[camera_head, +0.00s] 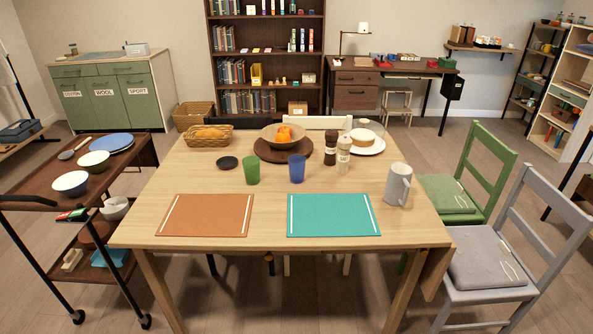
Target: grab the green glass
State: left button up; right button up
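The green glass (251,169) stands upright on the wooden table (268,222), left of the middle. A blue glass (297,168) stands to its right, a short gap away. A small dark round dish (227,162) lies to its left. Nothing covers the green glass from this view. Neither of my grippers shows in the head view.
An orange placemat (205,215) and a teal placemat (333,215) lie in front. Behind are a bread basket (208,136), a fruit bowl (283,137) on a dark round board, two mills and a cake plate (365,146). A grey pitcher (397,185) stands right. Chairs (485,250) flank the right side.

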aim_at(251, 167)
jog(key=j+z, duration=0.2)
jog(key=z, duration=0.25)
jog(key=i+j+z, duration=0.1)
jog(key=j+z, duration=0.15)
jog(key=z, duration=0.2)
jog(key=j+z, duration=0.2)
jog(key=z, duration=0.3)
jog(key=j+z, duration=0.2)
jog(key=j, duration=0.15)
jog(key=k+j+z, duration=0.15)
jog(key=j, duration=0.15)
jog(key=k+j+z, duration=0.2)
jog(key=k+j, duration=0.1)
jog(key=j, duration=0.25)
jog(key=k+j+z, duration=0.1)
jog(key=j, duration=0.3)
jog(key=k+j, duration=0.15)
jog(key=j, duration=0.2)
